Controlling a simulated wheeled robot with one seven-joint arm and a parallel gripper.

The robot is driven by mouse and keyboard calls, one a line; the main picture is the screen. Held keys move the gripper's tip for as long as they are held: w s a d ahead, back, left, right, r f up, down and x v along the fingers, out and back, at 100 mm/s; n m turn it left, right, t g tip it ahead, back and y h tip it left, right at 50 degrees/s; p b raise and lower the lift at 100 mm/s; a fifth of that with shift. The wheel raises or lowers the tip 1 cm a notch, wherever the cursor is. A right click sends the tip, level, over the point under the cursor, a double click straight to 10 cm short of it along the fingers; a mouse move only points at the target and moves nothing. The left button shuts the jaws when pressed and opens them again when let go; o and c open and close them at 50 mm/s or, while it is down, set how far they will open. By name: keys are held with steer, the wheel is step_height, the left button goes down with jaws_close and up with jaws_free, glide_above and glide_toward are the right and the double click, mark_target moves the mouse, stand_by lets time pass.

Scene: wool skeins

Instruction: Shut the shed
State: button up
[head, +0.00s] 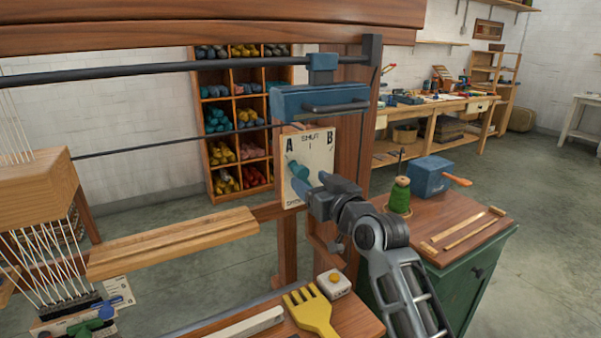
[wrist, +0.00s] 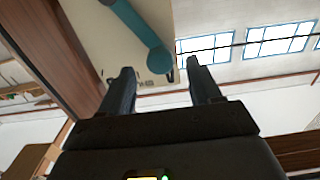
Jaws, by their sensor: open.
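The cream lever plate (head: 318,150) on the loom's right post is marked A at left, SHUT at top centre and B at right. A teal lever (head: 297,169) sticks out from its left half, just below the A. Its exact angle is hard to tell. In the wrist view, the lever (wrist: 128,20) ends in a round knob (wrist: 158,60). My gripper (head: 313,183) is open at the plate's lower part, just right of and below the lever. In the wrist view, the knob shows between and slightly beyond my fingertips; I see no grip on it.
The loom's wooden beam (head: 170,242) and dark rods cross the left side. A blue block (head: 320,102) hangs above the plate. A yellow comb (head: 311,311) lies on the front bench. A green thread cone (head: 400,197) and blue box (head: 430,176) stand on the right cabinet.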

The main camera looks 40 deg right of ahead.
mark_target(304, 175)
steer(key=shift+p+x, duration=0.4)
steer(key=shift+x, duration=2.15)
steer(key=shift+c, duration=0.4)
jaws_close()
